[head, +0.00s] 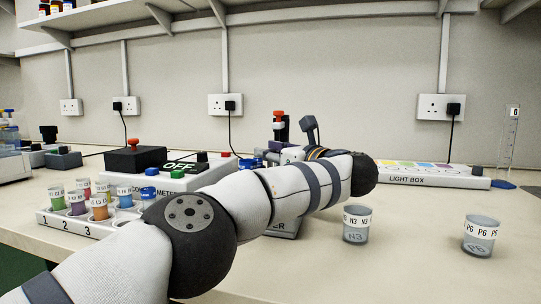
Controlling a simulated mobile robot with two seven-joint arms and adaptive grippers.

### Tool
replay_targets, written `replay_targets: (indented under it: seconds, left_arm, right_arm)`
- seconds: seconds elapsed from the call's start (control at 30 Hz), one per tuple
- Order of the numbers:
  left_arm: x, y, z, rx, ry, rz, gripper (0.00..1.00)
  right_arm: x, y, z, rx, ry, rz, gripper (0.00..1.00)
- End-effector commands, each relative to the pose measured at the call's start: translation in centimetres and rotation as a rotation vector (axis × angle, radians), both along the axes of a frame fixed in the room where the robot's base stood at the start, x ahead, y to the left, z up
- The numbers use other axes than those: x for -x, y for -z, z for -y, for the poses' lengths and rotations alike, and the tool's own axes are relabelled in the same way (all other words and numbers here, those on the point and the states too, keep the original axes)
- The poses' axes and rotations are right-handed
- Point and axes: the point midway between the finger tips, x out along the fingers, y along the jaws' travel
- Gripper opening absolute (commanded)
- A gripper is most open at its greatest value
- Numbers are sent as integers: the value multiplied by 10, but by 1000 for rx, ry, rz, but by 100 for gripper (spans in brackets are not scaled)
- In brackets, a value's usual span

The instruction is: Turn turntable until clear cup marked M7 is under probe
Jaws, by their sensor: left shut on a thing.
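My left arm (300,188) reaches across from the lower left and bends back at its dark wrist joint (365,173). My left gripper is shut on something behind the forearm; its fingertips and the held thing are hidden. A red-topped black post (279,126), perhaps the probe's stand, rises behind the arm. The turntable cannot be made out. I see no cup marked M7. Clear cups marked N3 (356,224) and P6 (481,236) stand upright on the bench at the right. My right gripper is not in view.
A white rack (82,228) of several coloured cups stands at the left. A light box (432,180) and a measuring cylinder (507,142) stand back right.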

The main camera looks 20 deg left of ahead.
Motion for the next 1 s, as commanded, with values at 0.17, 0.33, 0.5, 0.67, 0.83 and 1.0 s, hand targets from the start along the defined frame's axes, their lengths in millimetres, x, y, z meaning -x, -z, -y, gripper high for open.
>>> replay_targets:
  seconds: [0.17,0.33,0.5,0.67,0.83,1.0]
  left_arm:
    - [0,-2,-1,-2,-1,2,0]
    - [0,-2,-1,-2,-1,2,0]
    - [0,-1,-1,-1,-1,2,43]
    - [0,-1,0,-1,0,2,43]
    - [7,-1,14,-1,5,1,43]
    - [33,-1,53,-3,6,2,43]
  right_arm:
    - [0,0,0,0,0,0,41]
    - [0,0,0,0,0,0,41]
    - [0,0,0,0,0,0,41]
    - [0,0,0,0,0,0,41]
    - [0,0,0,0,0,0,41]
    - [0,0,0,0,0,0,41]
